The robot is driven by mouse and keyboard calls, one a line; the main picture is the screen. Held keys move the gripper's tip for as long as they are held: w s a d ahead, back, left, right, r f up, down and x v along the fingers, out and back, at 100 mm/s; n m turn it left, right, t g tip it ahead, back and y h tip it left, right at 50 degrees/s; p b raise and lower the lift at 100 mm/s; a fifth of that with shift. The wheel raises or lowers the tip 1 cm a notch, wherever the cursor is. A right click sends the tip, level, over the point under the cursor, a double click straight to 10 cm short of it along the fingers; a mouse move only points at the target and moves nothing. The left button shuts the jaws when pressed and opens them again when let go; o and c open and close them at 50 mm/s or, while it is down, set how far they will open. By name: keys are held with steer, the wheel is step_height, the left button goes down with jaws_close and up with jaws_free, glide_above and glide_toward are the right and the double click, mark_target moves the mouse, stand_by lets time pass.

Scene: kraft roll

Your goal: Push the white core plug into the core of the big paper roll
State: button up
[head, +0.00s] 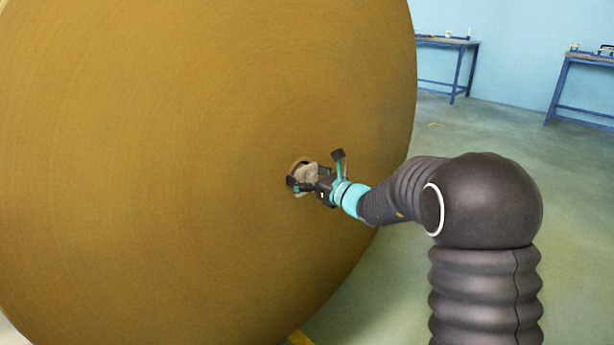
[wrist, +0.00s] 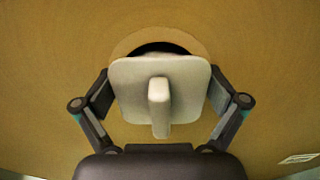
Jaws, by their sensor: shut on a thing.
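The big paper roll (head: 180,150) stands with its brown end face filling the left of the head view. Its core (wrist: 158,47) shows in the wrist view as a dark opening with a lighter ring around it. The white core plug (wrist: 183,82) is in front of the core and covers most of it; a dark crescent shows above its upper edge. In the head view the plug (head: 307,174) is at the core mouth, partly hidden by my gripper (head: 306,184). My gripper is shut on the plug, a finger at each side. How deep the plug sits cannot be told.
Two blue workbenches (head: 447,42) and (head: 570,62) with small items stand along the back wall. The green floor (head: 480,125) between them and the roll is clear. A white label (wrist: 299,158) is on the roll face at lower right in the wrist view.

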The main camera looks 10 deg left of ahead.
steer(key=o, duration=1.4)
steer(key=shift+w+a+r, duration=0.1)
steer(key=shift+a+r, duration=0.1)
steer(key=shift+a, duration=0.1)
steer(key=shift+d, duration=0.1)
